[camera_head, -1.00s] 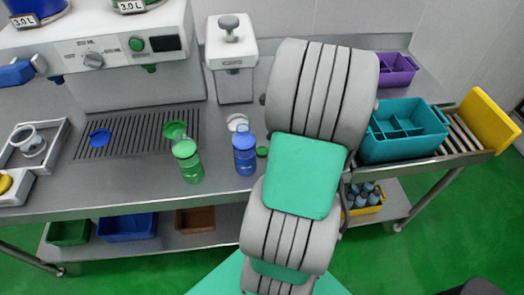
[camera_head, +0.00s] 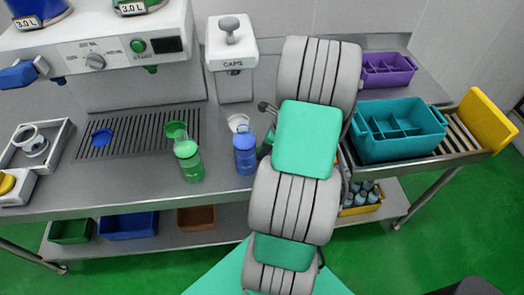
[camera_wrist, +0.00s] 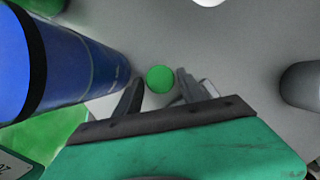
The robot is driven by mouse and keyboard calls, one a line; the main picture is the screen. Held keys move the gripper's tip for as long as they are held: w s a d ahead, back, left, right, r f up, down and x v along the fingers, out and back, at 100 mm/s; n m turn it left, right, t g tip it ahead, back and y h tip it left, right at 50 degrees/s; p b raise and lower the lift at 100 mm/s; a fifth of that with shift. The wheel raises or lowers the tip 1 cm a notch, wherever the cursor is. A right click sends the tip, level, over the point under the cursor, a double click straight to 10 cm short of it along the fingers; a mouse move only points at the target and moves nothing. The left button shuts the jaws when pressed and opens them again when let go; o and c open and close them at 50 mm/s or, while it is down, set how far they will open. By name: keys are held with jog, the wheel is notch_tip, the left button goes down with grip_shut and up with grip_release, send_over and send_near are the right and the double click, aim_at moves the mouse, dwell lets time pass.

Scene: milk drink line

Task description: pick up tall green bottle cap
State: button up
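The small round green cap (camera_wrist: 160,78) lies on the grey counter in the wrist view, just beyond and between the fingertips of my gripper (camera_wrist: 160,84). The gripper is open, with one finger on each side of the cap's line and nothing held. In the head view my arm hides the cap, and the gripper is mostly hidden beside the blue bottle. The tall green bottle (camera_head: 189,161) stands upright on the counter, left of the blue bottle (camera_head: 245,153).
The blue bottle looms close on the left in the wrist view (camera_wrist: 75,60). A grey rounded object (camera_wrist: 301,85) is at right. The caps dispenser (camera_head: 233,85) stands behind. A teal divided crate (camera_head: 400,146) is at right, with a purple bin (camera_head: 388,76) behind.

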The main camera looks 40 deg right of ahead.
grip_shut()
dwell(0.3)
